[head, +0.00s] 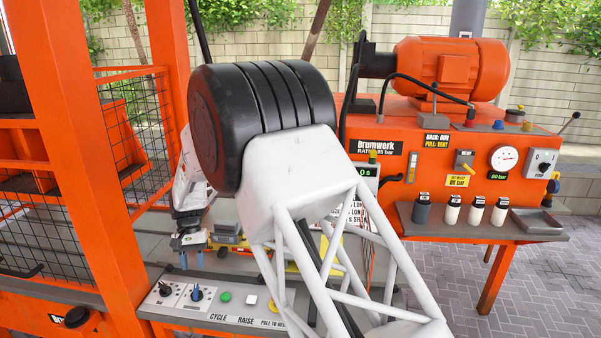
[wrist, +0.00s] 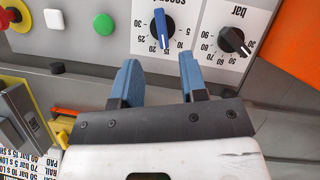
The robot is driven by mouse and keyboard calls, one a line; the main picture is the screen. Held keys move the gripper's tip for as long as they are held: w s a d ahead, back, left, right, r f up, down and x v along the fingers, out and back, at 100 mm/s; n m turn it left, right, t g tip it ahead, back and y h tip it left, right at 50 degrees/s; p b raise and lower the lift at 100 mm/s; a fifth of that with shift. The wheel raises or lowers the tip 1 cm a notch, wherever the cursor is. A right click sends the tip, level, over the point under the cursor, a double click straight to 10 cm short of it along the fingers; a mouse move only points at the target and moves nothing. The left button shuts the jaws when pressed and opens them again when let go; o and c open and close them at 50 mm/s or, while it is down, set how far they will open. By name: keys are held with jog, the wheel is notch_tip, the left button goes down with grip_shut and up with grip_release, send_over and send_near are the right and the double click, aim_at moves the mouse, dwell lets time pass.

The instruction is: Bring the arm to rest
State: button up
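My gripper (head: 192,266) hangs above the front control panel (head: 238,318), left of the middle in the head view. In the wrist view my gripper (wrist: 159,62) has its two blue fingers well apart with nothing between them. Beyond the fingertips is a blue dial knob (wrist: 160,28) on a white plate marked in seconds; it also shows in the head view (head: 197,294). It looks apart from the fingers, but the exact gap is hard to tell. My white lattice arm and black upper joint hide much of the middle of the head view.
A black bar dial (wrist: 232,40), a green button (wrist: 116,41), a white button (wrist: 54,18) and a red knob on yellow (wrist: 12,14) share the panel. An orange power unit (head: 460,170) with gauge and bottles stands right. An orange frame (head: 75,150) stands left.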

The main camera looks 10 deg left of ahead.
jog(key=s+d+r+m+t+y, duration=0.1)
jog(key=s+d+r, duration=0.1)
jog(key=d+r, duration=0.7)
jog(key=s+d+r+t, duration=0.15)
jog(key=d+r, duration=0.35)
jog(key=d, duration=0.9)
jog(key=s+d+r+m+y, duration=0.1)
jog(key=s+d+r, duration=0.2)
jog(key=d+r, duration=0.6)
jog(key=s+d+r+t, duration=0.1)
jog(key=s+d, duration=0.6)
jog(key=d, duration=0.2)
jog(key=s+d+r+t, duration=0.1)
jog(key=s+d+t, duration=0.1)
jog(key=s+d, duration=0.55)
jog(key=s+d+f+m+t, duration=0.1)
jog(key=s+d+f, duration=0.2)
jog(key=s+d, duration=0.8)
jog(key=shift+s+m+h, duration=0.4)
jog(key=shift+s, duration=1.05)
jog(key=shift+f, duration=0.1)
